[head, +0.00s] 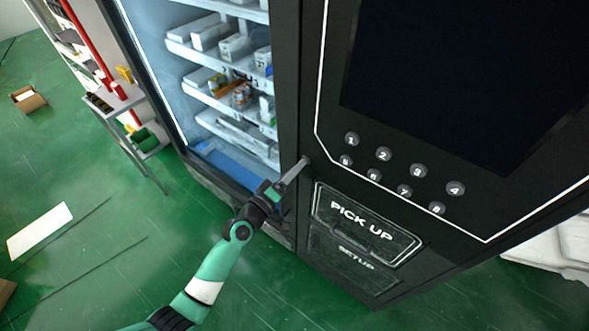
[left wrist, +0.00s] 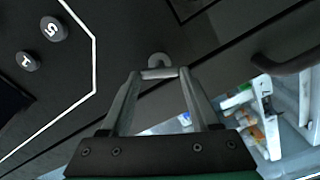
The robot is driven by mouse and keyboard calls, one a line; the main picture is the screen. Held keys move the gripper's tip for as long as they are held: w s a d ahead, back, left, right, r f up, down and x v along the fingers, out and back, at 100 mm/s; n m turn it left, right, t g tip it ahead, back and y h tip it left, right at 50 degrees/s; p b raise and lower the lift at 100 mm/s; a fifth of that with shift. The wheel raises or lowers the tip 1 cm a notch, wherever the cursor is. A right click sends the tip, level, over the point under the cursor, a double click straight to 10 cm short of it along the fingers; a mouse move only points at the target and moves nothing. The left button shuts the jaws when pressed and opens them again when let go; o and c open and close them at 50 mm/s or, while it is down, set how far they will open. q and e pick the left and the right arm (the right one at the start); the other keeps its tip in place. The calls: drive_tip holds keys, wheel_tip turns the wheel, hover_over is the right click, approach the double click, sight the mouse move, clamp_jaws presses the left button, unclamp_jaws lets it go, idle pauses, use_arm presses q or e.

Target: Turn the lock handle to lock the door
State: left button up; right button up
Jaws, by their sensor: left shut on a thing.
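The lock handle (left wrist: 158,61) is a small grey metal piece with a rounded base on the black front of the vending machine (head: 313,232). In the left wrist view its short bar lies crosswise between the fingertips of my left gripper (left wrist: 160,75). My left gripper (head: 299,168) is shut on the handle, with a finger against each end of the bar. In the head view the fingertips reach the black frame beside the glass display, and they mostly hide the handle. My right gripper is in neither view.
Numbered round buttons (head: 383,154) and a dark screen (head: 465,75) are on the machine's front. Below is the PICK UP hatch (head: 365,226). Shelves with boxes (head: 238,97) stand left of the frame. A dark curved bar (left wrist: 288,60) shows in the wrist view.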

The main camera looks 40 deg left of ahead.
use_arm(q)
drive_tip(key=n, duration=0.5)
drive_tip(key=shift+n+p, duration=0.35)
drive_tip(key=shift+n, duration=0.05)
drive_tip(key=shift+f, duration=0.1)
drive_tip(key=o, duration=1.4)
drive_tip(key=shift+c, duration=0.2)
drive_tip(key=shift+s, duration=0.1)
drive_tip(key=s+d, duration=0.1)
drive_tip(key=s, duration=1)
drive_tip(key=shift+s+d, duration=0.2)
drive_tip(key=shift+d, duration=0.15)
